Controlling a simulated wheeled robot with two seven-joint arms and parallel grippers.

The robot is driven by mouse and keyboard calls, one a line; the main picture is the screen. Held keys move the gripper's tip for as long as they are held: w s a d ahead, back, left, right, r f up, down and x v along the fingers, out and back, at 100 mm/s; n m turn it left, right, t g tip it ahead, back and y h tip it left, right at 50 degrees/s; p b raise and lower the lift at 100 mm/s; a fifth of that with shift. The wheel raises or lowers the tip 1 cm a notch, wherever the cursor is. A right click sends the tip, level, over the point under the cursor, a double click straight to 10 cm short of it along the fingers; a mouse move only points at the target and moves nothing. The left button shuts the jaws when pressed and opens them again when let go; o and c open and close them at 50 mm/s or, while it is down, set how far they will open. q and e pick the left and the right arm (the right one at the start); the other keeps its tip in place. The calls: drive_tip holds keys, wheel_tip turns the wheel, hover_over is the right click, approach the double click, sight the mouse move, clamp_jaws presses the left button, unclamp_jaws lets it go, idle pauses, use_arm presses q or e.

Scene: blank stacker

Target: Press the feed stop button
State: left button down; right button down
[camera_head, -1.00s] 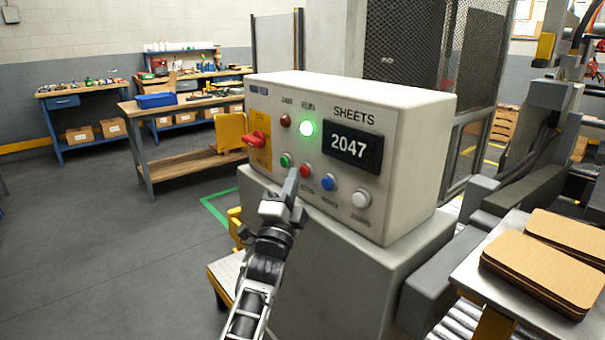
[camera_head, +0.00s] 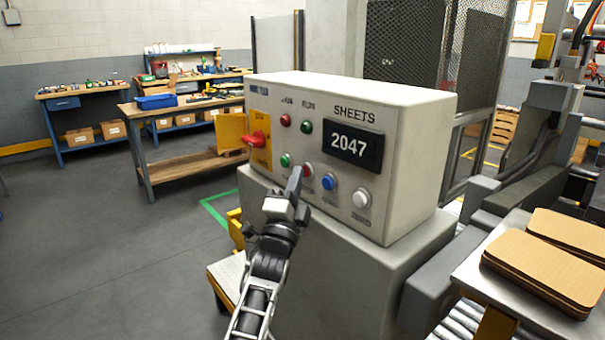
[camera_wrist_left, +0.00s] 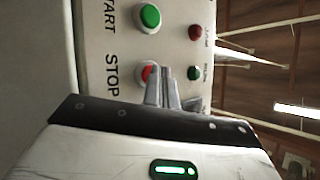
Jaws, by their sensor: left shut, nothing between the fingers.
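The control box (camera_head: 400,180) carries a row of buttons: green (camera_head: 285,160), red (camera_head: 307,170), blue (camera_head: 329,182) and white (camera_head: 361,198). The red one, the stop button, shows in the left wrist view (camera_wrist_left: 147,73) beside the word STOP, partly covered by my fingers. My left gripper (camera_head: 295,178) is shut and empty, with its tips at the red button; I cannot tell whether they still touch it. The run lamp (camera_head: 306,126) is dark green and unlit. The display (camera_head: 353,145) reads 2047. My right gripper is not in view.
A red rotary switch (camera_head: 256,139) sticks out on a yellow plate at the box's left. The green start button (camera_wrist_left: 150,17) is close to the stop button. Stacked brown sheets (camera_head: 545,270) lie at the right. Open floor is at the left.

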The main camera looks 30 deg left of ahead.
use_arm(q)
drive_tip(key=shift+s+a+p, duration=0.3)
drive_tip(key=shift+s+p, duration=0.25)
drive_tip(key=shift+s, duration=0.3)
drive_tip(key=s, duration=0.1)
drive_tip(key=s+a+p, duration=0.1)
drive_tip(key=s, duration=0.1)
drive_tip(key=s+a+p, duration=0.1)
drive_tip(key=shift+s, duration=0.35)
idle(0.7)
